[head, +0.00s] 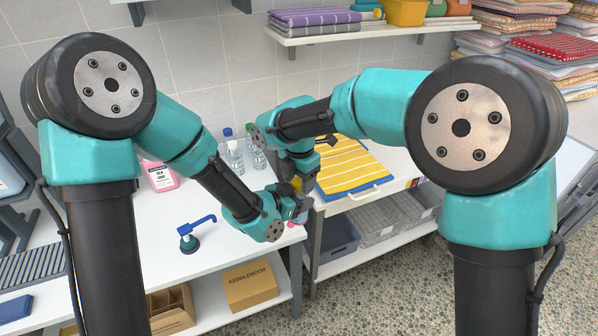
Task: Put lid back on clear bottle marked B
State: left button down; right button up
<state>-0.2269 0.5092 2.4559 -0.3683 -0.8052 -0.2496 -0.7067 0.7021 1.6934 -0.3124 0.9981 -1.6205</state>
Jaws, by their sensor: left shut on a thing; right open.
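I cannot read a B on either. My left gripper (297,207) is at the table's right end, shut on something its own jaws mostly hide. A small pink patch (292,223) shows just below it. My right gripper (298,184) is open, pointing down just above the left one; its fingertips are hard to make out. Which thing is the lid I cannot tell.
A pink jug (161,176) stands left of the bottles, partly behind my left arm. A striped yellow towel (352,166) lies right of my grippers. A cardboard box (250,286) sits below.

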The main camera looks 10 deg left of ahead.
jog(key=c, duration=0.9)
jog(key=shift+m, duration=1.7)
jog(key=shift+c, duration=0.2)
jog(key=o, duration=1)
